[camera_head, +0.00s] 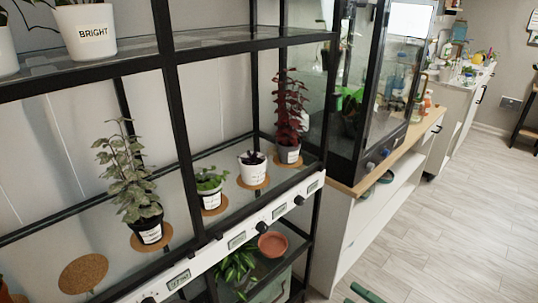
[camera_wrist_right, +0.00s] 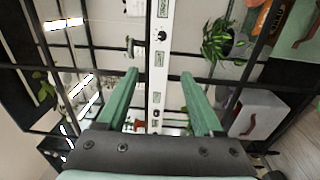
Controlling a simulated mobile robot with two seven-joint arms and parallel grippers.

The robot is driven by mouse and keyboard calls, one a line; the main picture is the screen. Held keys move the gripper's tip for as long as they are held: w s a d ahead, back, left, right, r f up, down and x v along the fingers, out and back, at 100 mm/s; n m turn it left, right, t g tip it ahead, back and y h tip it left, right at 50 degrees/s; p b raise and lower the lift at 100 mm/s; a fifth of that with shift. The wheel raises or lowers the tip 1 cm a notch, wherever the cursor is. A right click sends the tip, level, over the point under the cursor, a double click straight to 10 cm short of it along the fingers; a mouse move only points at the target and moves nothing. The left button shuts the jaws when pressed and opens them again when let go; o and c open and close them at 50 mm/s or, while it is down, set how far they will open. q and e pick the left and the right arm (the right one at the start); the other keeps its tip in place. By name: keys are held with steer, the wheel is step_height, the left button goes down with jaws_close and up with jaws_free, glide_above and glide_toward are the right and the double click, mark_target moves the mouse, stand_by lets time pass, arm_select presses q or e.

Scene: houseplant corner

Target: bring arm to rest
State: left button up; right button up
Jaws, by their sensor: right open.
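My right gripper (camera_head: 359,293) just shows as green fingertips at the bottom edge of the head view, in front of the shelf's lower right side. In the right wrist view my right gripper (camera_wrist_right: 160,75) has its two green fingers spread apart, with nothing between them. The shelf's white label rail (camera_wrist_right: 157,60) runs behind the gap between the fingers. My left gripper and the rest of my left arm are not in view.
The black-framed shelf (camera_head: 182,130) holds potted plants on cork mats, including a dark red plant (camera_head: 289,105). An empty cork mat (camera_head: 83,273) lies at left. A terracotta saucer (camera_head: 272,244) sits on the lower tier. Open floor (camera_head: 440,235) lies right of the white cabinet (camera_head: 350,240).

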steer(key=s+a+f+m+g+h+p, duration=0.1)
steer(key=s+f+m+h, duration=0.4)
steer(key=m, duration=0.7)
steer(key=s+a+f+m+g+h+p, duration=0.1)
steer(key=s+f+m+g+h+p, duration=0.2)
steer(key=s+m, duration=0.7)
step_height(320, 180, down, 3)
steer(key=m+h+p, duration=0.1)
steer(key=m+h, duration=0.1)
steer(key=shift+a+r+m+h+p, duration=0.15)
steer(key=shift+a+m+h+p, duration=0.15)
steer(key=shift+a+m+h, duration=0.1)
steer(key=shift+d, duration=0.1)
